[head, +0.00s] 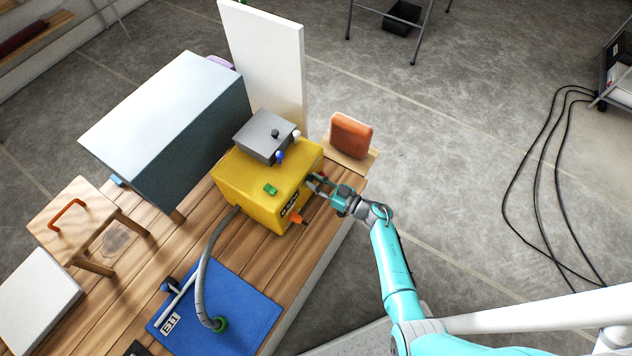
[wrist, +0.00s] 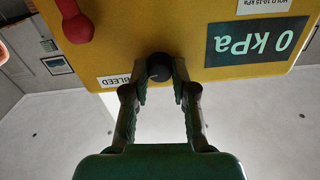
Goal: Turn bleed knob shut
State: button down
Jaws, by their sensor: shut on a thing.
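The bleed knob is a round black knob (wrist: 159,67) on the face of a yellow box, in the wrist view beside a white label reading BLEED (wrist: 122,80). My gripper (wrist: 160,80) is shut on the knob, with one finger on each side of it. In the head view my gripper (head: 318,184) is at the right side of the yellow box (head: 262,200), and the knob is hidden there. A dark display (wrist: 256,41) on the box shows 0 kPa, upside down in the wrist view.
A red handle (wrist: 75,22) sticks out of the box near my gripper. A grey box (head: 262,138) stands on the yellow one, and an orange block (head: 350,135) is behind. A grey hose (head: 203,275) runs to a blue plate (head: 250,318).

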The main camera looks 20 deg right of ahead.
jog(key=n, duration=1.2)
jog(key=shift+n, duration=1.9)
jog(key=c, duration=0.9)
grip_release()
jog(key=shift+c, duration=0.2)
jog(key=v, duration=1.2)
